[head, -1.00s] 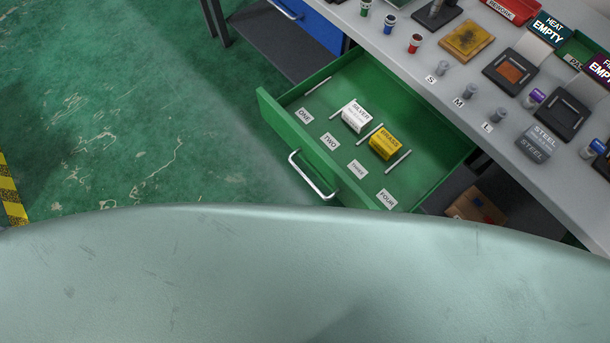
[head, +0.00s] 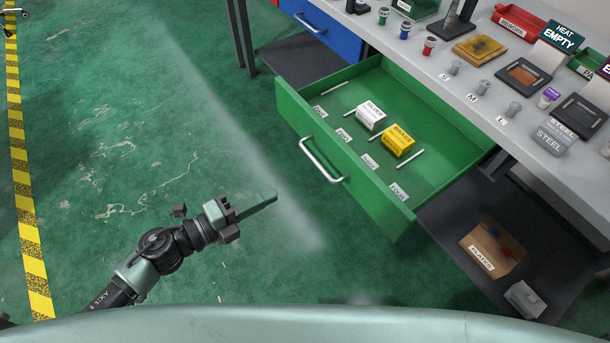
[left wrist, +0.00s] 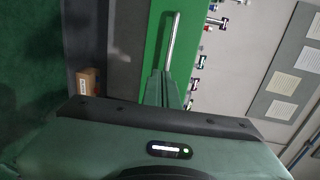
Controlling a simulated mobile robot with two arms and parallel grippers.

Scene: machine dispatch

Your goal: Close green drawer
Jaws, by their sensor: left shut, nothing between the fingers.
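The green drawer (head: 356,207) is pulled out from under the grey workbench. It holds a white SILVER box (head: 370,116) and a yellow BRASS box (head: 398,141) on its labelled floor. Its metal handle (head: 322,160) is on the front face. My left gripper (head: 274,196) is shut and empty, in front of the drawer and to the left of the handle in the head view, apart from it. In the left wrist view the green drawer front (left wrist: 157,45) and its handle (left wrist: 173,42) show beyond the closed fingers (left wrist: 166,78). My right gripper is not in view.
The workbench (head: 480,85) carries several small bottles, weights and trays. A blue drawer (head: 325,30) is to the left of the green one. A cardboard box (head: 492,250) sits on the lower shelf. The green floor in front is clear, with a yellow-black stripe (head: 30,200) at left.

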